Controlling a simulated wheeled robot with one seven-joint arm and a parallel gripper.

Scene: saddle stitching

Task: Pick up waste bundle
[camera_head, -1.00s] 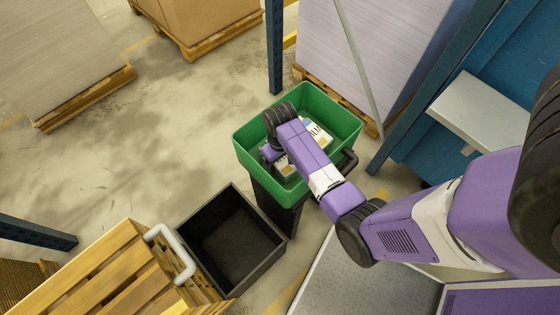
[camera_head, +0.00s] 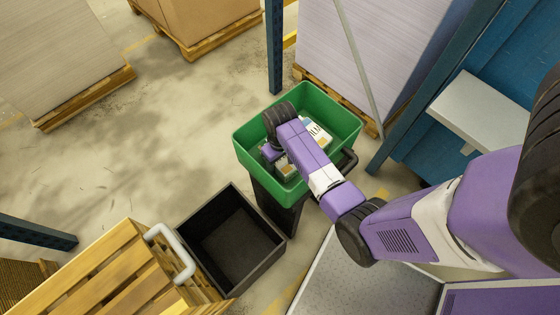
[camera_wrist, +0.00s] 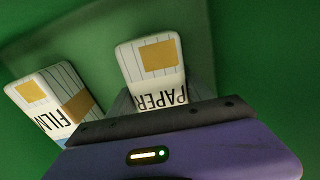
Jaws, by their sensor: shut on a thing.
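My gripper (camera_wrist: 165,122) reaches down inside the green bin (camera_head: 247,150). It is shut on the PAPER bundle (camera_wrist: 154,72), a white striped block with a yellow patch, which sticks out beyond the jaws in the wrist view. The jaws hide the bundle's lower part. The FILM bundle (camera_wrist: 45,100), also white and striped with a yellow patch, lies to the left, apart from the PAPER bundle. In the head view the FILM bundle (camera_head: 318,131) shows partly behind my arm, and the gripper is mostly hidden by the wrist.
The green bin's walls stand close around my wrist. A black open crate (camera_head: 232,245) stands in front of it, beside a wooden crate (camera_head: 95,275) with a grey handle. A blue post (camera_head: 274,50) and stacked sheets (camera_head: 350,45) are behind.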

